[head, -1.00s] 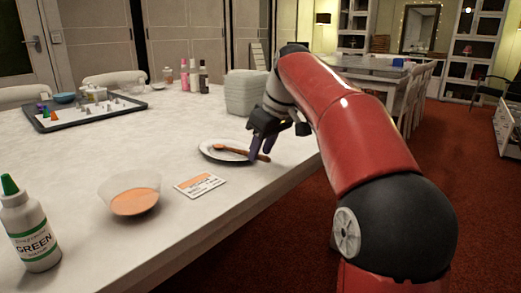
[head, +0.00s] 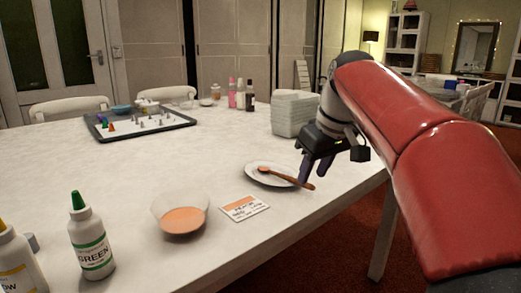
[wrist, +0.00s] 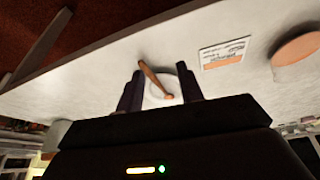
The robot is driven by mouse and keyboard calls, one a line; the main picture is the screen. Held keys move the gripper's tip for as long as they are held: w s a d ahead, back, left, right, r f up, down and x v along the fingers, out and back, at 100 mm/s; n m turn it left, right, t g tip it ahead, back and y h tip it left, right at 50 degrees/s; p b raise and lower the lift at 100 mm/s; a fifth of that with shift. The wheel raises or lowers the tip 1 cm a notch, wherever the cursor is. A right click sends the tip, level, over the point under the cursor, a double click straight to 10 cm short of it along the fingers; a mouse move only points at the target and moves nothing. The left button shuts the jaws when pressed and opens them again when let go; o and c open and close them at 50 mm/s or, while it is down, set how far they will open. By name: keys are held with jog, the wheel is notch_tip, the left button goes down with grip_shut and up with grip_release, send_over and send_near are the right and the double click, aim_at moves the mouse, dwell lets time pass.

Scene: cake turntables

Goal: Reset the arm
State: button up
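My gripper (head: 317,168) is open and empty, at the right side of the small white plate (head: 258,178), above the table. A wooden spoon (head: 297,181) lies on the plate, its orange-smeared bowl on the plate and its handle sticking out to the right, past the rim. In the wrist view the spoon (wrist: 150,76) and plate (wrist: 183,80) show beyond and between the two spread fingers, apart from them as far as I can tell. My red arm reaches in from the right.
A bowl of orange frosting (head: 181,218) and a printed card (head: 244,208) are near the front edge. A green bottle (head: 91,240) stands at left. Stacked pale boxes (head: 294,114) stand behind my gripper. A dark-rimmed tray (head: 180,126) is farther back. The middle of the table is clear.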

jog(key=s+f+m+t+h+p, duration=0.1)
jog(key=s+f+m, duration=0.1)
jog(key=s+f, duration=0.6)
jog(key=s+f+m+p, duration=0.1)
jog(key=s+f+m, duration=0.2)
jog(key=s+f, duration=0.6)
jog(key=s, duration=0.5)
jog(key=shift+f+m+t+h, duration=0.3)
jog(key=shift+t+h, duration=0.1)
jog(key=shift+d, duration=0.1)
